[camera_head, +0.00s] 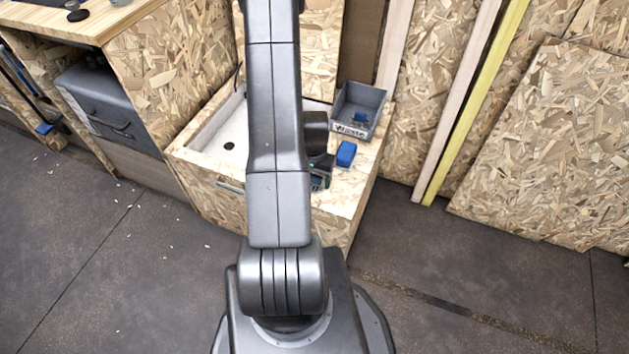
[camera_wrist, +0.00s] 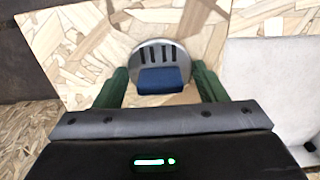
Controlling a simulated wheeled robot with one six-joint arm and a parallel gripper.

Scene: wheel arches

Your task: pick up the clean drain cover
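A round grey metal drain cover (camera_wrist: 146,54) with dark slots lies on the pale chipboard surface in the wrist view. A blue block (camera_wrist: 162,80) sits over its lower part; I cannot tell whether it is fixed to the cover. My gripper (camera_wrist: 160,68) has its two green fingers apart, one on each side of the cover and block. Whether the fingers touch them is unclear. In the head view my arm hides most of the gripper and the cover.
A white sink basin (camera_head: 215,130) is left of my arm; it also shows in the wrist view (camera_wrist: 262,85). A grey bin (camera_head: 373,98) marked Waste holds a small blue item. Another blue block (camera_head: 346,153) lies on the ledge. Chipboard and planks lean on the right.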

